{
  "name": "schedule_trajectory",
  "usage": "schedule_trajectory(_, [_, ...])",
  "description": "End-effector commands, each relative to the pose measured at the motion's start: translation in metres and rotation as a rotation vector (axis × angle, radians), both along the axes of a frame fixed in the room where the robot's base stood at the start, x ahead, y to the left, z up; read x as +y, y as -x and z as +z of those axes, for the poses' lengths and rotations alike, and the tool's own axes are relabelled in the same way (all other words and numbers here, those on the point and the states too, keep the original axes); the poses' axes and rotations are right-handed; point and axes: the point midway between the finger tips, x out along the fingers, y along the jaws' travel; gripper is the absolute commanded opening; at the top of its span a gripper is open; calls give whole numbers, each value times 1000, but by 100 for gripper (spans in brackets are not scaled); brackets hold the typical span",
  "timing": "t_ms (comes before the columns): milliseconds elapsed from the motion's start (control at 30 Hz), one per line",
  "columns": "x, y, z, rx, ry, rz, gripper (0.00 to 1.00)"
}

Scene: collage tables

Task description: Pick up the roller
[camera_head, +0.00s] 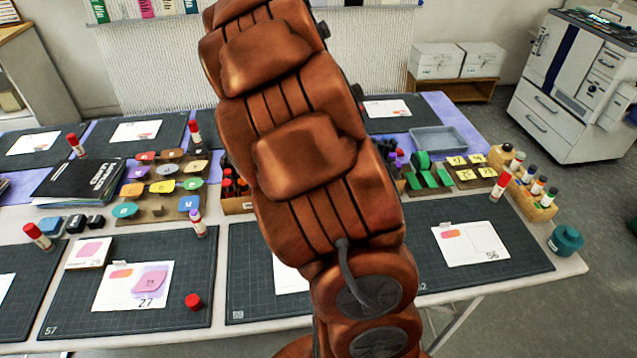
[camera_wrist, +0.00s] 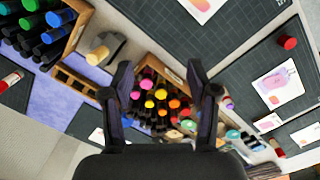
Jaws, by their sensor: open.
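My gripper (camera_wrist: 159,72) is open in the wrist view, with its two dark fingers apart and nothing held between them. Beyond the fingers is a box of colourful-tipped markers (camera_wrist: 155,98). A pale cream cylindrical thing (camera_wrist: 104,48) lies left of the fingers, between the marker boxes; it may be the roller, but I cannot tell for sure. No roller shows clearly in the head view, where my brown arm hides the middle of the table and my gripper is out of sight.
Dark cutting mats (camera_head: 84,309) with cards cover the table. Black binders (camera_head: 80,180), colour pads (camera_head: 163,187), glue sticks (camera_head: 198,222) and a red cap (camera_head: 193,301) stand at left. A grey tray (camera_head: 438,140), paint bottles (camera_head: 537,186) and a teal jar (camera_head: 566,240) are at right.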

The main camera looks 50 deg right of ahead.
Motion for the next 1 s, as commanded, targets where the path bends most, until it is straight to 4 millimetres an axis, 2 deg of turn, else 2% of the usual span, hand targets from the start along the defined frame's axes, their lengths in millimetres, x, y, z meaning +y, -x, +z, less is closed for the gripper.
schedule_trajectory(33, [-18, -8, -10, 3, -3, 18, 59])
schedule_trajectory(200, [-67, -32, -37, -6, -19, 113, 59])
schedule_trajectory(333, [-100, -47, -61, -18, -41, 194, 59])
schedule_trajectory(500, [-128, -58, -86, -40, -68, 282, 59])
schedule_trajectory(700, [-141, -64, -102, -54, -87, 335, 59])
schedule_trajectory(1000, [-142, -65, -125, -57, -88, 342, 59])
